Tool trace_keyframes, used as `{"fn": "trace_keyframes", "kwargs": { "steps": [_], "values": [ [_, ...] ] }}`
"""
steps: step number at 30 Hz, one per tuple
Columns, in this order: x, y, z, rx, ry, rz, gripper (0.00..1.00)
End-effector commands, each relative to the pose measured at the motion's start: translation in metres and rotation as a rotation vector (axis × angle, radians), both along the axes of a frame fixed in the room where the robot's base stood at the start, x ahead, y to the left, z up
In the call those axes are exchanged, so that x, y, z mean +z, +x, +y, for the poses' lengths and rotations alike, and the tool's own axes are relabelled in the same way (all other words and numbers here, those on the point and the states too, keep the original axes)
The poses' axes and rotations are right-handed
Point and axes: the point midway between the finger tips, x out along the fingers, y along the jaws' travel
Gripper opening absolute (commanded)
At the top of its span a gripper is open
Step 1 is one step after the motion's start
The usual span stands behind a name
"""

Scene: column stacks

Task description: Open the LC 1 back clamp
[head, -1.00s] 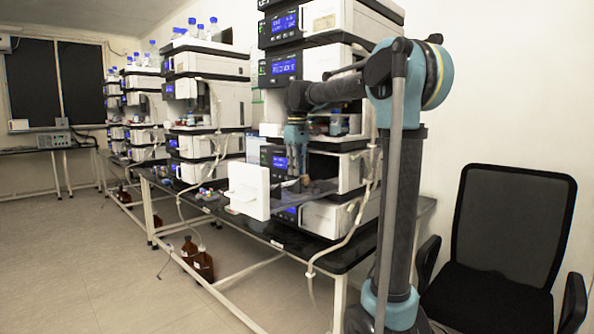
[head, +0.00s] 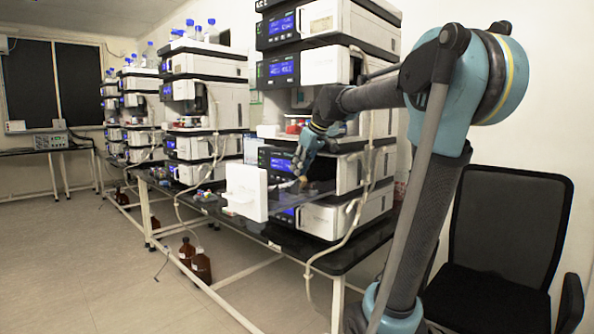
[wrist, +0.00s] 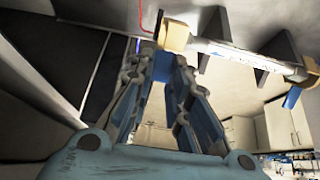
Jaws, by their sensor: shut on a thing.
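In the wrist view, my gripper (wrist: 163,55) points up, its two fingertips close together at the tan end piece (wrist: 176,34) of a white labelled column (wrist: 250,58). The fingers look shut on that end piece, but the contact is partly hidden. Two dark clamps hold the column: one near the tan end (wrist: 214,78), one farther right (wrist: 281,46). I cannot tell from the picture which is the back clamp. In the head view, my gripper (head: 298,170) is tilted down at the front of the nearest instrument stack (head: 335,172), beside a small tan piece (head: 305,180).
A white open door panel (head: 246,192) stands left of my gripper. A pale tube (head: 352,215) hangs at the stack's right. The black bench (head: 345,255) carries more stacks at left. A black chair (head: 500,250) stands at right. A thin red line (wrist: 140,17) runs near the tan end.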

Motion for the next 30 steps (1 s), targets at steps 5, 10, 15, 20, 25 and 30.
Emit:
{"fn": "trace_keyframes", "kwargs": {
  "steps": [5, 10, 15, 20, 25, 30],
  "values": [
    [-0.001, -0.008, -0.009, -0.006, 0.119, -0.119, 0.00],
    [-0.003, -0.014, -0.016, -0.005, 0.232, -0.233, 0.00],
    [-0.005, -0.020, -0.022, -0.006, 0.345, -0.345, 0.00],
    [-0.009, -0.025, -0.027, -0.005, 0.449, -0.449, 0.00],
    [-0.013, -0.029, -0.031, -0.003, 0.547, -0.548, 0.00],
    [-0.016, -0.033, -0.033, -0.001, 0.622, -0.621, 0.00]
  ]
}}
